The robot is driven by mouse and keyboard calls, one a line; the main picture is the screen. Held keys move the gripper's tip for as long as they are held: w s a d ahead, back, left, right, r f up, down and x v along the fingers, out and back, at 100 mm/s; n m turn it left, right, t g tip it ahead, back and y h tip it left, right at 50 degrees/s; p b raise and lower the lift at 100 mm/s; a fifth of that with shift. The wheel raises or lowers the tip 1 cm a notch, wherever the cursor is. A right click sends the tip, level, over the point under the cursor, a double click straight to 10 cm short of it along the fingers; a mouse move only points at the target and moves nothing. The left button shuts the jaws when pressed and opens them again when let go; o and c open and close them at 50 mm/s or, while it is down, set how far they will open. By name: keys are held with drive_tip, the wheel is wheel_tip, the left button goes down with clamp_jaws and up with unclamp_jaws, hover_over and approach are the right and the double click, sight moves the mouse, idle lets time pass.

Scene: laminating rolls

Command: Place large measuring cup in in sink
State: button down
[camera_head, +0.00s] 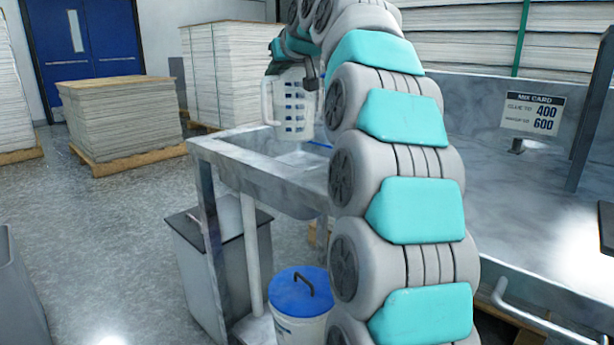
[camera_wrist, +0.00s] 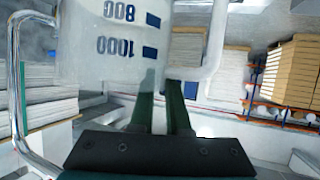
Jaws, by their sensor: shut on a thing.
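The large measuring cup (camera_head: 292,108) is whitish and translucent with dark blue volume marks. It is upright in the head view, over the metal sink (camera_head: 252,160); the gap between its base and the sink is hard to judge. My gripper (camera_wrist: 163,95) is shut on the cup near its handle. In the wrist view the cup (camera_wrist: 105,60) fills the upper left, with its 800 and 1000 marks upside down. My arm also covers the sink's right part.
A steel counter (camera_head: 540,215) with a mix card sign (camera_head: 533,114) stands at right. Below the sink are a blue-lidded bucket (camera_head: 300,300) and a grey bin (camera_head: 215,265). Paper stacks (camera_head: 120,115) stand behind.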

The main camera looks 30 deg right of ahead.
sight(288, 111)
drive_tip(key=shift+d+f, duration=0.2)
drive_tip(key=shift+d, duration=0.6)
wheel_tip(288, 111, down, 10)
drive_tip(key=b, duration=0.7)
drive_tip(key=c, duration=0.9)
unclamp_jaws()
drive_tip(key=shift+f, duration=0.1)
drive_tip(key=shift+s+r, duration=0.35)
drive_tip(key=v, duration=1.1)
drive_tip(key=shift+s+p, duration=0.1)
drive_tip(key=shift+p, duration=0.2)
